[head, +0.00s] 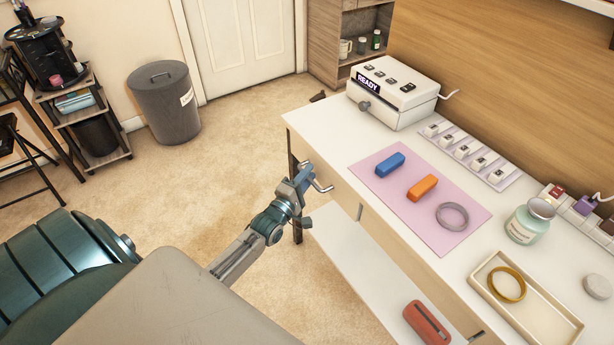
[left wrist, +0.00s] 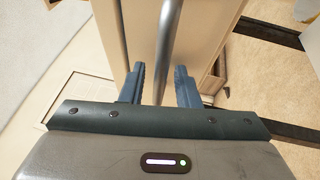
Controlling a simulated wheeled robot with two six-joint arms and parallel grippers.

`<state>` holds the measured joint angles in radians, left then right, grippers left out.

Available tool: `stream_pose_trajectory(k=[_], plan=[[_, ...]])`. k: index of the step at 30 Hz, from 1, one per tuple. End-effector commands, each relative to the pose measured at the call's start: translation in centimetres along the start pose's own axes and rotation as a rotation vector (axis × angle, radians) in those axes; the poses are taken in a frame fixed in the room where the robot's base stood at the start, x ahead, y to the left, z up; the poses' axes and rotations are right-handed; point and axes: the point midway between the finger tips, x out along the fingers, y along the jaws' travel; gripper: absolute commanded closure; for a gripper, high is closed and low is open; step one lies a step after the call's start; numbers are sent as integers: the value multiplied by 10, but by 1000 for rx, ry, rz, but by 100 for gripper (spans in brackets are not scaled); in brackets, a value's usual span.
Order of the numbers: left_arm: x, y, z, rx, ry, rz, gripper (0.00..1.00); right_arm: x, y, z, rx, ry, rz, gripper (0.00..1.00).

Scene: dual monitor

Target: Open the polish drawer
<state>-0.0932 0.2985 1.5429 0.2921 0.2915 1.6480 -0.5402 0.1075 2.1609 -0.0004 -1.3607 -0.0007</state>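The desk's wooden front (head: 345,190) has drawers along it; I see no label saying which is the polish drawer. My left gripper (head: 306,178) is at the leftmost drawer, by its metal bar handle (head: 323,187). In the left wrist view the handle bar (left wrist: 168,45) runs between the two blue fingers of the gripper (left wrist: 162,85). The fingers are apart, with a visible gap beside the bar, so the gripper looks open around the handle. The drawer looks shut, though the gripper partly hides it. My right gripper is not in view.
The white desktop (head: 330,133) holds a pink mat (head: 385,195) with blue and orange blocks and a grey ring, a READY machine (head: 393,95), a jar (head: 530,222) and a tray (head: 572,325). The carpet left of the desk is clear.

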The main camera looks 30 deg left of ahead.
Motion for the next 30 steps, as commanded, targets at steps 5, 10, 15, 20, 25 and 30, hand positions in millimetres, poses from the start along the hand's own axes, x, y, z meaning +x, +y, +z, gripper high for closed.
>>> stream_pose_trajectory(k=[5, 10, 15, 20, 25, 30], plan=[[0, 0, 0, 0, 0, 0, 100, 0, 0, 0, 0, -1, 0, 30], [0, 0, 0, 0, 0, 0, 100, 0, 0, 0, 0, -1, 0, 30], [-9, 2, -4, 1, 0, -3, 100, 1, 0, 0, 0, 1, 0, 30], [-34, 8, -14, 4, -1, -6, 100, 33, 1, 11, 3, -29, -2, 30], [-78, 18, -32, 4, -2, -9, 100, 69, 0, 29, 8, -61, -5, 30], [-124, 26, -51, 4, -1, -9, 100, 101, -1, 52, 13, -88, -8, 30]])
